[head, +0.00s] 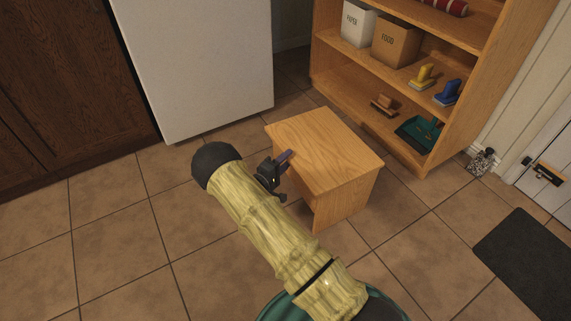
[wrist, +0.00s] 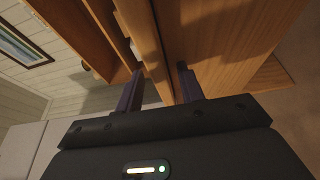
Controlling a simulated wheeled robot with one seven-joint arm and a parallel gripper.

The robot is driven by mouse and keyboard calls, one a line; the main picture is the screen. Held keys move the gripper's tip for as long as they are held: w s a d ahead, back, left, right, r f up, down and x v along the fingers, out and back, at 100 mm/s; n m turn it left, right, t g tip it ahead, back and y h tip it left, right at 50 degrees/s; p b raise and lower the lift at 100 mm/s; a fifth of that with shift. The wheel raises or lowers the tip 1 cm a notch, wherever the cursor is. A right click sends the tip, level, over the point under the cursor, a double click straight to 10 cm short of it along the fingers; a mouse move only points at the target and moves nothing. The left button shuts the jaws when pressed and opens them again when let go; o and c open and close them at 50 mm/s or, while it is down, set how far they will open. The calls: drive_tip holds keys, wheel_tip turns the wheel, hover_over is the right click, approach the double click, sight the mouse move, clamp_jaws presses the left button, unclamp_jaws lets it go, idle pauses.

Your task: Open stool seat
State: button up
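The wooden stool (head: 345,195) stands on the tiled floor in the middle of the head view. Its seat (head: 325,145) lies flat and looks closed on the body. My gripper (head: 288,157) is at the seat's left edge, with one dark purple finger showing at the top surface. In the wrist view my gripper (wrist: 160,84) has its two fingers apart, with the edge of the seat (wrist: 148,45) running between them. The fingers look spaced around the edge; whether either touches it is hard to tell. My forearm hides part of the stool's near left side.
A wooden shelf unit (head: 397,137) with bins, brushes and a dustpan (head: 418,132) stands close behind the stool. A white appliance (head: 205,65) is at the back left. A dark mat (head: 530,262) lies at right. The floor left of the stool is clear.

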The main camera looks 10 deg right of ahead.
drive_tip(key=shift+c, duration=0.2)
clamp_jaws()
drive_tip(key=shift+a+r+p, duration=0.1)
drive_tip(key=shift+r+p, duration=0.05)
drive_tip(key=shift+p, duration=0.15)
